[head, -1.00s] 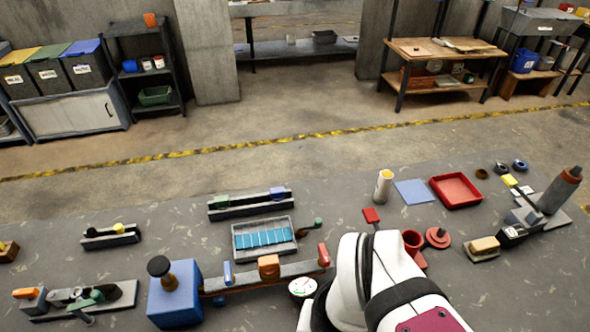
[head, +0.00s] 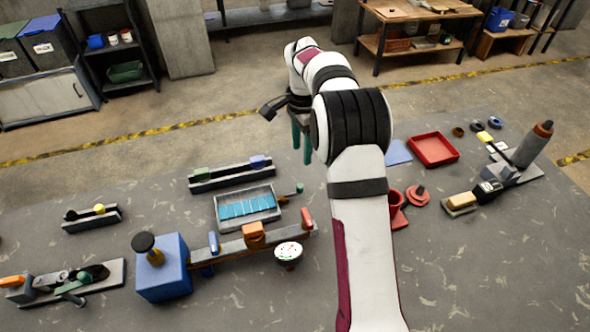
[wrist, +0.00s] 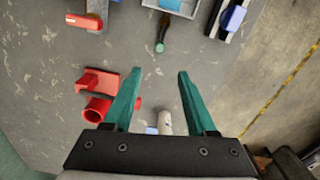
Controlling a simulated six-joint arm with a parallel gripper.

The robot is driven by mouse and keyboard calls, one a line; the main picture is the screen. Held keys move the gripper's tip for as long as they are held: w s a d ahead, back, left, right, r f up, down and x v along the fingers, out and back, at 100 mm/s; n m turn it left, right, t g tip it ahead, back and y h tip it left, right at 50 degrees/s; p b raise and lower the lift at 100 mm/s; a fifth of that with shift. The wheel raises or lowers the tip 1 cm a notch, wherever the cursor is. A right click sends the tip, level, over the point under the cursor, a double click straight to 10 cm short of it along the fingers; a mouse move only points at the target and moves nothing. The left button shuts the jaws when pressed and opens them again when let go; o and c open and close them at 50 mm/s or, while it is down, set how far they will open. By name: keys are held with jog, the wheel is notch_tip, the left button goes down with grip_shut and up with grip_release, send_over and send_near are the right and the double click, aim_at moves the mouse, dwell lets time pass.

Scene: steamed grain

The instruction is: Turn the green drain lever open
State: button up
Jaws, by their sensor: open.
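A small lever with a green knob (head: 299,188) sticks out from the right end of the grey tray with blue slats (head: 247,207). In the wrist view the green knob (wrist: 160,47) points toward my gripper on a dark stem. Another green handle (head: 70,288) lies on the fixture at the lower left; I cannot tell for certain which one is the drain lever. My gripper (head: 302,158) has green fingers, open and empty, raised above the far side of the table. In the wrist view the gripper (wrist: 155,74) is apart from the knob, which shows beyond the fingertips.
A grey bar with blue, orange and red handles (head: 307,217) runs from the blue box (head: 163,270) toward a round gauge (head: 288,252). A red tray (head: 433,149) sits right of my arm. A white cylinder (wrist: 165,122) shows between the fingers in the wrist view.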

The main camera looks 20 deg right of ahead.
aim_at(301, 186)
notch_tip(301, 186, down, 14)
jog(key=shift+r, duration=0.1)
grip_shut()
dwell(0.3)
